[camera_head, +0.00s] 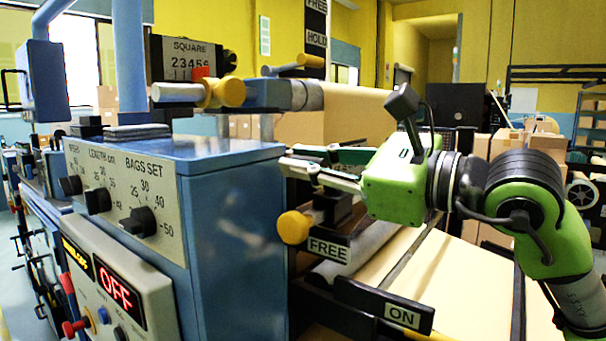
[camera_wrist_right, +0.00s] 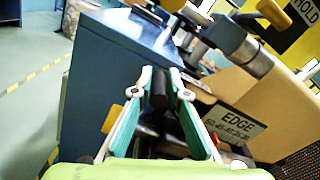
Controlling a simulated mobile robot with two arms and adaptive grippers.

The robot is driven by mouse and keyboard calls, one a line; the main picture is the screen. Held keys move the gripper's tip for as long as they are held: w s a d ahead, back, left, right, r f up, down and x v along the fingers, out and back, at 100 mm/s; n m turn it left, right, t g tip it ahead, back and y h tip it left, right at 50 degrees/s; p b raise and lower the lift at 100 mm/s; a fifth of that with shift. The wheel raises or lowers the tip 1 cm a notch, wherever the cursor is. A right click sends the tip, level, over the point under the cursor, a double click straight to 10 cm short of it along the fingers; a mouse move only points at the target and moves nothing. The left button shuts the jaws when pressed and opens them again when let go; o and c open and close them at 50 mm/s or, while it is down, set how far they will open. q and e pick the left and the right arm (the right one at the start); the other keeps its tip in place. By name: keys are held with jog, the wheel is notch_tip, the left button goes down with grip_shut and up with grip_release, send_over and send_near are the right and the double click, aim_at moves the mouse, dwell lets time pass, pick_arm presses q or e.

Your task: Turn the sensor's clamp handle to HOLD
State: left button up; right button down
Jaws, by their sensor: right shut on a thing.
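My right gripper (camera_head: 293,160) reaches in from the right beside the blue cabinet, above a yellow knob (camera_head: 295,227) on a black block. A FREE plate (camera_head: 328,250) sits just below that block. In the right wrist view, the gripper's fingers (camera_wrist_right: 160,85) are shut on a dark upright piece, which looks like the sensor's clamp handle (camera_wrist_right: 160,92). The yellow knob also shows there, left of the fingers (camera_wrist_right: 112,118). An EDGE plate (camera_wrist_right: 240,125) lies to the right of the fingers. The handle's lower end is hidden. My left gripper is out of view.
The blue cabinet (camera_head: 235,220) with dials stands close at the left of the gripper. A kraft roll (camera_head: 340,112) lies behind it, below a FREE/HOLD sign (camera_head: 316,25) and another yellow-ended handle (camera_head: 308,61). An ON plate (camera_head: 402,316) is below, near the paper web.

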jog(key=m, duration=0.1)
jog(key=w+r+m, duration=0.1)
jog(key=shift+d+r+m+b, duration=0.15)
jog(key=shift+d+m+b, duration=0.15)
jog(key=shift+d+m, duration=0.1)
jog(key=m, duration=0.1)
jog(key=w+d+r+m, duration=0.1)
jog(key=shift+w+r+m, duration=0.15)
jog(key=shift+w+m, duration=0.05)
jog(key=shift+m, duration=0.2)
jog(key=w+m, duration=0.1)
jog(key=w+d+m, duration=0.1)
jog(key=m, duration=0.1)
jog(key=shift+d+r, duration=0.15)
jog(key=shift+r, duration=0.25)
jog(key=shift+w+d+m, duration=0.3)
jog(key=shift+w+m, duration=0.15)
jog(key=shift+m, duration=0.35)
jog(key=shift+w+d+m, duration=0.3)
jog(key=shift+w+m, duration=0.1)
jog(key=shift+m, duration=0.4)
jog(key=c, duration=2)
grip_release()
jog(key=shift+d+r, duration=0.1)
jog(key=shift+r, duration=0.05)
jog(key=shift+o, duration=0.2)
jog(key=shift+s+d, duration=0.1)
jog(key=v, duration=1.1)
jog(key=shift+s+d, duration=0.2)
jog(key=shift+d, duration=0.1)
